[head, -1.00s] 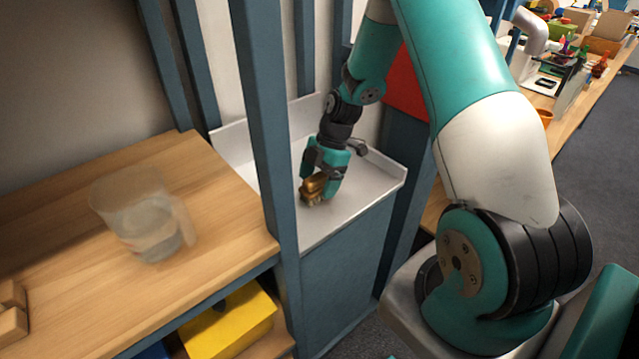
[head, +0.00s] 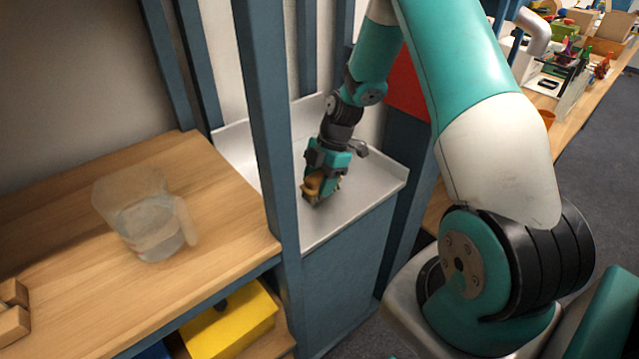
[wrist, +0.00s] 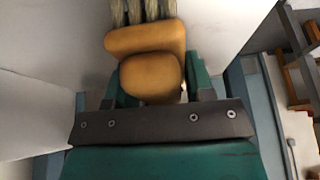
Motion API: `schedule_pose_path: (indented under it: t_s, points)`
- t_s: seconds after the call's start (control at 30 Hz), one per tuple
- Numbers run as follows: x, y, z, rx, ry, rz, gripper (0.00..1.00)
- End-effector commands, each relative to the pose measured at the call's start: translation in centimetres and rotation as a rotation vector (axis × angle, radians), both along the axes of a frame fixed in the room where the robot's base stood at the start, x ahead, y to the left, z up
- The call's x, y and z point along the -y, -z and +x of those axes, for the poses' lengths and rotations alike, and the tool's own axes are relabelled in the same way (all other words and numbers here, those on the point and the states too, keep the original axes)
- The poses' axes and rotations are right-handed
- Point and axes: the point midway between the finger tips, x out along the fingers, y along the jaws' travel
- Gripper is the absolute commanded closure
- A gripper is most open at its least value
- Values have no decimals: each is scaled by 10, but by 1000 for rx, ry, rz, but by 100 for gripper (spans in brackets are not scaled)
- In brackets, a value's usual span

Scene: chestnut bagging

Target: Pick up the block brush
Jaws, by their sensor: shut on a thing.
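The block brush (head: 317,186) has a tan-orange wooden body. In the wrist view the brush (wrist: 146,40) shows a rounded grip, a wider block and several pale bristle tufts at the top edge. My gripper (head: 322,184) is shut on the brush's rounded grip, and its teal fingers (wrist: 190,84) show on both sides of it. The brush is low over the pale tray-like surface (head: 352,200) behind the blue post; I cannot tell whether it touches that surface.
A blue post (head: 266,120) stands just left of my gripper. A clear measuring jug (head: 146,215) stands on the wooden shelf (head: 70,270), with a yellow box (head: 230,325) below. The pale surface has a raised rim and looks otherwise clear.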

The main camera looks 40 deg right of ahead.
Motion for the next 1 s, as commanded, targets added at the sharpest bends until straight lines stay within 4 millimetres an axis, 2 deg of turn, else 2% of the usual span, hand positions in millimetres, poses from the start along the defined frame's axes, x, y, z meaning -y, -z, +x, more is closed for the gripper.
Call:
schedule_pose_path:
  t_s: [0.17, 0.4, 0.6, 0.8, 1.0]
  points:
    - [1, -30, 1, 6, 0, -3, 77]
    - [1, -104, 1, 9, -1, -4, 77]
    - [1, -156, 1, 5, 0, -2, 77]
    - [1, -185, 1, 3, 1, -1, 77]
    - [0, -193, 0, 0, 1, -1, 77]
